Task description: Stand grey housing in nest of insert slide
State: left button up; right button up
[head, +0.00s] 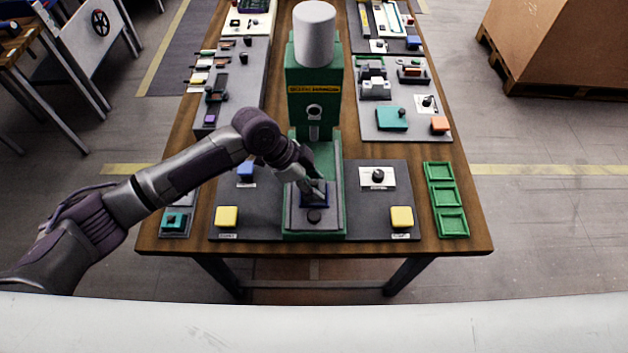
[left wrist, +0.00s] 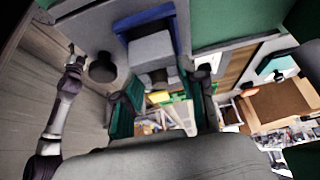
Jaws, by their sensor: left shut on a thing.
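The insert slide (head: 300,218) is a grey plate with a black knob (head: 314,216), at the front of the green press. Its blue nest (head: 325,200) shows partly beneath my left gripper (head: 314,188). In the left wrist view the blue nest (left wrist: 143,18) lies beside the knob (left wrist: 103,67), and the grey housing (left wrist: 150,47) is right against the nest's opening. My left gripper is shut on the housing. I cannot tell whether the housing is seated in the nest. A dark arm, apparently mine, ends in a small gripper (left wrist: 76,60) at left in that view.
The green press (head: 312,85) with its white cylinder stands just behind the slide. Yellow buttons (head: 227,216) and (head: 402,217) flank it. A green compartment tray (head: 446,199) sits at right, with boards of parts further back along both sides.

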pick_arm(q)
jog(key=shift+f, duration=0.15)
jog(key=shift+f, duration=0.2)
dwell(0.3)
jog(key=shift+f+b, duration=0.45)
jog(key=shift+f, duration=0.1)
jog(key=o, duration=1.2)
jog(key=shift+o, duration=0.2)
